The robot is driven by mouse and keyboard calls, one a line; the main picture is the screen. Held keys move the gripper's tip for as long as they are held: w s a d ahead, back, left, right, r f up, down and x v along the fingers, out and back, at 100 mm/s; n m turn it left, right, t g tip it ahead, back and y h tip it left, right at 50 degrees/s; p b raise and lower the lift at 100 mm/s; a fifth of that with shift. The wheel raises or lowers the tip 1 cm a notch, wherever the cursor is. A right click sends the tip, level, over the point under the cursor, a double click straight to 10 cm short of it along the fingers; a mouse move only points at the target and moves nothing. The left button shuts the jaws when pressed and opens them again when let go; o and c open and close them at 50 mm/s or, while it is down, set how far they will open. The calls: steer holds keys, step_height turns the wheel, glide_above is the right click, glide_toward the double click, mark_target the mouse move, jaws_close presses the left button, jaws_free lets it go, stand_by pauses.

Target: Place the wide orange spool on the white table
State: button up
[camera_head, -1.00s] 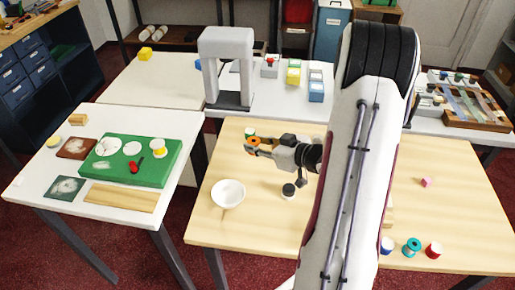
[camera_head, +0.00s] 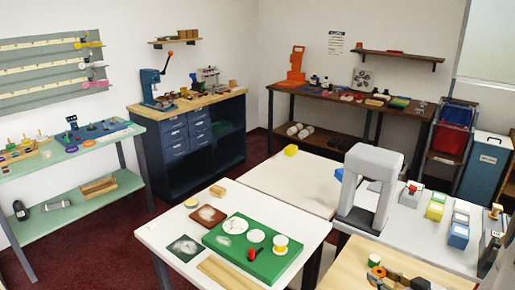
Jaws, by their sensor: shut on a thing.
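The wide orange spool (camera_head: 378,271) is at the bottom right of the view, over the pale wood table (camera_head: 345,272). My gripper (camera_head: 378,278) is shut on it, cut off by the bottom edge of the picture. A white table (camera_head: 170,235) stands at the lower middle, left of my gripper, with a green board (camera_head: 222,242) and other items on it. Another white-topped table (camera_head: 440,252) with a grey arch stands behind the wood table. I cannot tell whether the spool touches the wood.
A small green-and-white spool (camera_head: 374,260) stands beside the orange one. On the nearer white table are white discs, a yellow-and-white spool (camera_head: 280,244), a wooden plank (camera_head: 228,274) and dark tiles. A grey arch (camera_head: 370,185) rises behind my gripper. A cream table (camera_head: 290,180) is mostly clear.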

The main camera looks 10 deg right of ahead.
steer(key=d+m+h, duration=0.3)
steer(key=d+h, duration=0.1)
steer(key=d, duration=0.3)
steer(key=w+a+r, duration=0.3)
steer(key=w+a, duration=0.1)
steer(key=a, duration=0.6)
steer(key=w+a+r+y, duration=0.1)
steer(key=w+a+r, duration=0.2)
steer(key=a, duration=0.7)
steer(key=w+a+r, duration=0.3)
steer(key=w+a, duration=0.2)
steer(key=a, duration=0.6)
steer(key=shift+r+n, duration=0.25)
steer(key=shift+n, duration=0.15)
steer(key=shift+w+d, duration=0.1)
